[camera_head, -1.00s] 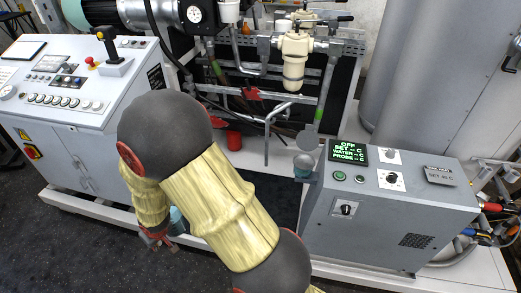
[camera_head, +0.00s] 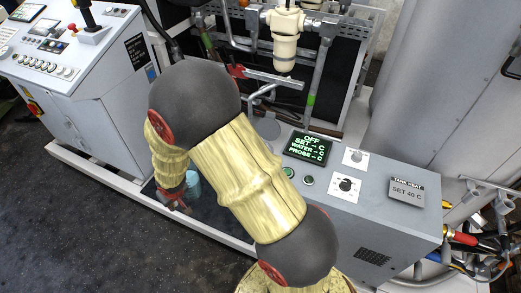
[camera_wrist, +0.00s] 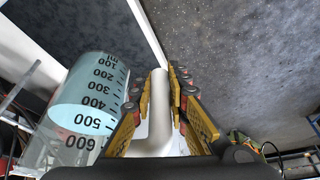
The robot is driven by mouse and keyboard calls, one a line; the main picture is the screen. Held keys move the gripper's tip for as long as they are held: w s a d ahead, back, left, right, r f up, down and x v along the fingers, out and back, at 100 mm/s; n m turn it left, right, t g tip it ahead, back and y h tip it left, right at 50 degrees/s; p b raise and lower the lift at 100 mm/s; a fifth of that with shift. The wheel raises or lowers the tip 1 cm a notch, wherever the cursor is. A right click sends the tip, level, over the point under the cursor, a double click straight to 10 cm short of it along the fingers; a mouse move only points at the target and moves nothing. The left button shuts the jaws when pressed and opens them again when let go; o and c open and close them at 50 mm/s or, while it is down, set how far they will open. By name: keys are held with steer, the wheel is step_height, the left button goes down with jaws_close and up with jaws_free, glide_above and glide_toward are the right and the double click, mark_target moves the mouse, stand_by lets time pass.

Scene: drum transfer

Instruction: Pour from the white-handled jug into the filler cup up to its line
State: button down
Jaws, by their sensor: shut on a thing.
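My gripper (camera_wrist: 157,110) is shut on the white handle (camera_wrist: 160,105) of the clear measuring jug (camera_wrist: 88,105). The jug is left of my fingers in the wrist view, with black marks from 100 to 600. It holds pale blue liquid whose surface lies near the 400 to 500 marks. The jug looks roughly upright. In the head view my gripper (camera_head: 176,197) hangs low at the left of my arm, with the bluish jug (camera_head: 194,184) partly behind it. I cannot make out the filler cup now; my arm covers the area left of the heater box.
A grey heater box (camera_head: 372,205) with a green display (camera_head: 308,148) stands right of my arm. A control console (camera_head: 75,80) stands at left. Pipes and a cream filter housing (camera_head: 286,45) are behind. Dark floor (camera_head: 80,225) lies open at front left.

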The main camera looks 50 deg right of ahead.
steer(key=w+d+f+m+g+h, duration=0.1)
steer(key=w+d+m, duration=0.3)
steer(key=d, duration=0.5)
steer(key=w+d+f+m+g+h+b, duration=0.1)
steer(key=w+d+m, duration=0.3)
steer(key=d, duration=0.5)
steer(key=w+d+f+m+g+h+b, duration=0.1)
steer(key=w+d+m, duration=0.3)
steer(key=d, duration=0.5)
steer(key=shift+m+h, duration=0.6)
steer(key=shift+m, duration=0.5)
